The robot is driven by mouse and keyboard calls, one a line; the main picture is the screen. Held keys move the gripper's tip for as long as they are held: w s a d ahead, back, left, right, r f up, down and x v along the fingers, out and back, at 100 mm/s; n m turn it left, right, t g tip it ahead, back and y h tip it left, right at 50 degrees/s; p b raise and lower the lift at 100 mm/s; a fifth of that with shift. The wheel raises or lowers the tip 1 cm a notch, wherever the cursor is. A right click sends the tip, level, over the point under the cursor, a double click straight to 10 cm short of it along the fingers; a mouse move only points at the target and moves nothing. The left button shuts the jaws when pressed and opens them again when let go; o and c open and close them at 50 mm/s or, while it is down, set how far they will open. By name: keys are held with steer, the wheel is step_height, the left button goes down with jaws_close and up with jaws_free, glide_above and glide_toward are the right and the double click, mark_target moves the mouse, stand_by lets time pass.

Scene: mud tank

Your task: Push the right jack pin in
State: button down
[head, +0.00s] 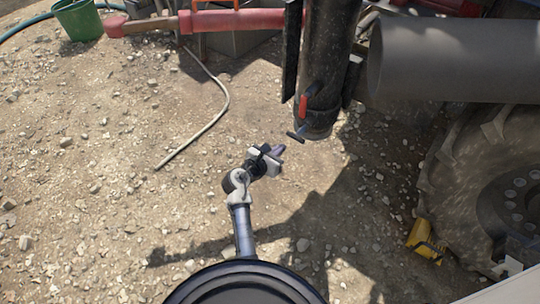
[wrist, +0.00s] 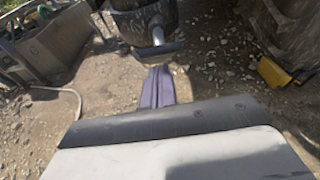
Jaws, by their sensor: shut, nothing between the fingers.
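The jack pin is a T-shaped grey handle (head: 296,137) at the lower end of a dark upright jack leg (head: 328,65). In the wrist view the pin (wrist: 158,47) shows its crossbar facing me, with its stem running back to the jack leg (wrist: 143,20). My gripper (head: 278,151) is just below and left of the pin in the head view. In the wrist view its purple-grey fingers (wrist: 157,84) are shut and empty, just below the crossbar. A small gap seems to lie between fingertips and pin; exact contact is hard to tell.
A red lever (head: 303,106) sits on the jack leg above the pin. A large tyre (head: 470,180), a yellow block (head: 426,241) and a wide grey pipe (head: 460,60) are at right. A pale hose (head: 215,118) lies at left on open gravel.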

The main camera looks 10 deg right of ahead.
glide_toward(302, 128)
steer(key=shift+w+d+f, duration=0.2)
steer(key=shift+d+f, duration=0.1)
steer(key=shift+f, duration=0.3)
steer(key=shift+w+d+f, duration=0.2)
steer(key=shift+d+f, duration=0.1)
steer(key=shift+f, duration=0.3)
steer(key=shift+w+d+r, duration=0.1)
steer(key=shift+w+d, duration=0.15)
steer(key=shift+d, duration=0.05)
steer(key=w+d, duration=0.1)
steer(key=d, duration=0.1)
steer(key=w+d+p, duration=0.1)
steer(key=w, duration=0.1)
steer(key=shift+d, duration=0.35)
steer(key=shift+r, duration=0.15)
steer(key=shift+d+r, duration=0.1)
steer(key=shift+s+p, duration=0.1)
steer(key=shift+p, duration=0.2)
